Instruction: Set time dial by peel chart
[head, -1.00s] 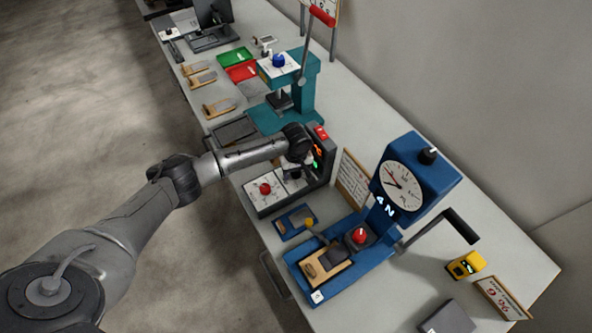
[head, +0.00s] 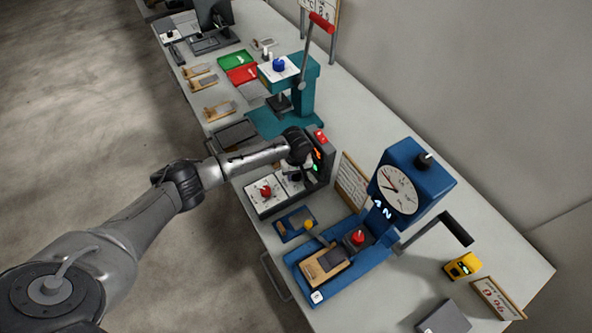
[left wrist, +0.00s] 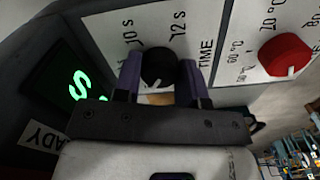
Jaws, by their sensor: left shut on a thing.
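The time dial is a black knob (left wrist: 158,68) on a white panel marked "TIME", "10 s" and "12 s" in the left wrist view. My left gripper (left wrist: 160,84) is shut on it, one purple finger on each side. In the head view, my left gripper (head: 293,172) is at the grey machine (head: 322,158), and my wrist hides the dial. A red dial (left wrist: 285,54) with degree marks is beside it; it also shows in the head view (head: 265,191). A written board (head: 354,176), possibly the peel chart, stands behind; its text is unreadable. My right gripper is out of view.
A blue tester (head: 413,178) with a round gauge and lever stands close to the right. A teal press (head: 306,90) stands behind. A green display (left wrist: 78,86) glows beside the time dial. A yellow device (head: 463,266) is at the right.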

